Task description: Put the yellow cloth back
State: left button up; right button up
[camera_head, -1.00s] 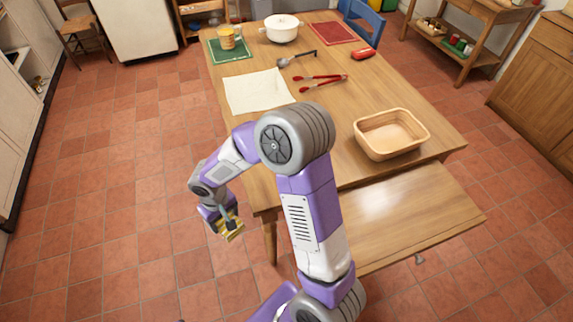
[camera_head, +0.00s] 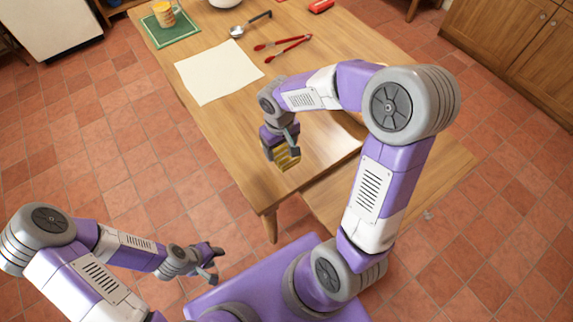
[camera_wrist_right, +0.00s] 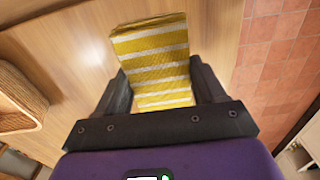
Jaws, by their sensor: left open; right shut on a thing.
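The yellow cloth (camera_head: 287,158), with white stripes, hangs folded from my right gripper (camera_head: 281,147) above the near part of the wooden table. In the right wrist view the cloth (camera_wrist_right: 152,52) sits between the two dark fingers of the right gripper (camera_wrist_right: 162,85), which is shut on it. My left gripper (camera_head: 212,262) is open and empty, low at the left, over the floor beside my base. I cannot tell whether the cloth touches the table.
The wooden table (camera_head: 222,135) carries a cream cloth (camera_head: 215,72), red tongs (camera_head: 283,45), a ladle (camera_head: 248,25), and a green mat (camera_head: 172,35) with a yellow mug (camera_head: 164,13). A basket (camera_wrist_right: 18,98) shows at the left of the right wrist view. A bench (camera_head: 420,185) stands at the table's near side.

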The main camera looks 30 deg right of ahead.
jog(key=shift+s+d+r, duration=0.3)
jog(key=shift+r, duration=0.05)
notch_tip(320, 180, down, 10)
jog(key=b, duration=0.4)
jog(key=shift+d+r, duration=0.1)
jog(key=shift+r, duration=0.1)
jog(key=shift+f, duration=0.2)
jog(key=o, duration=1)
jog(key=shift+r, duration=0.1)
